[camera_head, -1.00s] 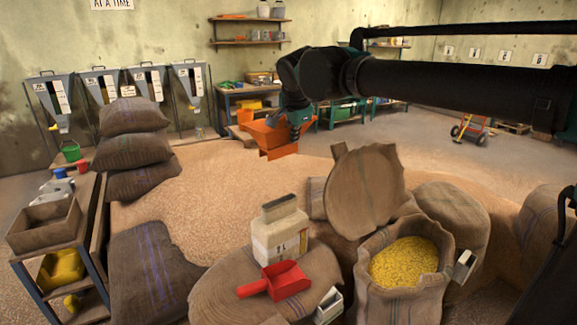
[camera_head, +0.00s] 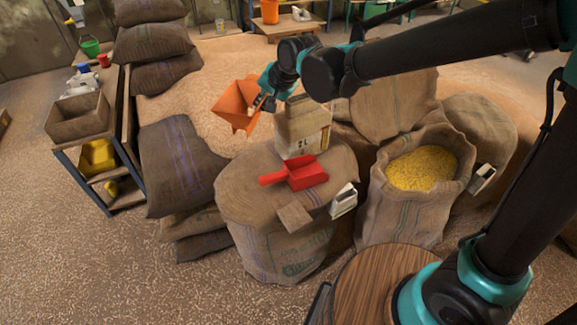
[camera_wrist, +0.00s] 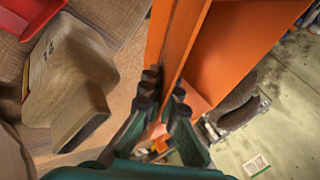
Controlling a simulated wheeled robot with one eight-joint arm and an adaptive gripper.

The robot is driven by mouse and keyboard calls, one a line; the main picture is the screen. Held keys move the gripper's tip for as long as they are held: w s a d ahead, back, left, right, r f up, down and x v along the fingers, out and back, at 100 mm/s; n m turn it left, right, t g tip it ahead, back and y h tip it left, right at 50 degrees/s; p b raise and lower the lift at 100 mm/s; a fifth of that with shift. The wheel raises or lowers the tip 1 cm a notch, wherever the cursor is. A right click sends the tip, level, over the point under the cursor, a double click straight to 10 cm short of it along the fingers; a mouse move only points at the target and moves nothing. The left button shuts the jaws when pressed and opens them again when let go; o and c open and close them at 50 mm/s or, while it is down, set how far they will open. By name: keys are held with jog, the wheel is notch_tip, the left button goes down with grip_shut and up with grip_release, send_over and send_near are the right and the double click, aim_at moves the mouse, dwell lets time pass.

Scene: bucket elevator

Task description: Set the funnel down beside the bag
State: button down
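The orange funnel (camera_head: 236,103) hangs in the air, tilted, left of the beige 2 L jug (camera_head: 303,128). My gripper (camera_head: 263,100) is at its right side. In the wrist view the fingers of my gripper (camera_wrist: 166,100) are closed on an orange edge of the funnel (camera_wrist: 235,45). An open burlap bag (camera_head: 405,212) holds yellow grain (camera_head: 422,168). A closed, full sack (camera_head: 275,235) stands left of it. The jug and a red scoop (camera_head: 295,174) rest on the closed sack's top. The funnel is above and behind this sack's left part, clear of the floor.
A small white box (camera_head: 343,201) and a brown block (camera_head: 295,217) lie on the closed sack's front edge. Dark sacks (camera_head: 180,165) lie to the left, beside a shelf cart (camera_head: 80,118). Open floor (camera_head: 110,265) spreads at the front left. Loose grain covers the floor behind.

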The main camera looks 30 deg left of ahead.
jog(key=shift+s+a+f, duration=0.1)
jog(key=shift+s+f, duration=0.15)
jog(key=shift+f, duration=0.15)
notch_tip(320, 180, down, 20)
jog(key=shift+r, duration=0.1)
jog(key=c, duration=2.3)
grip_release()
jog(key=o, duration=0.6)
jog(key=v, duration=1.2)
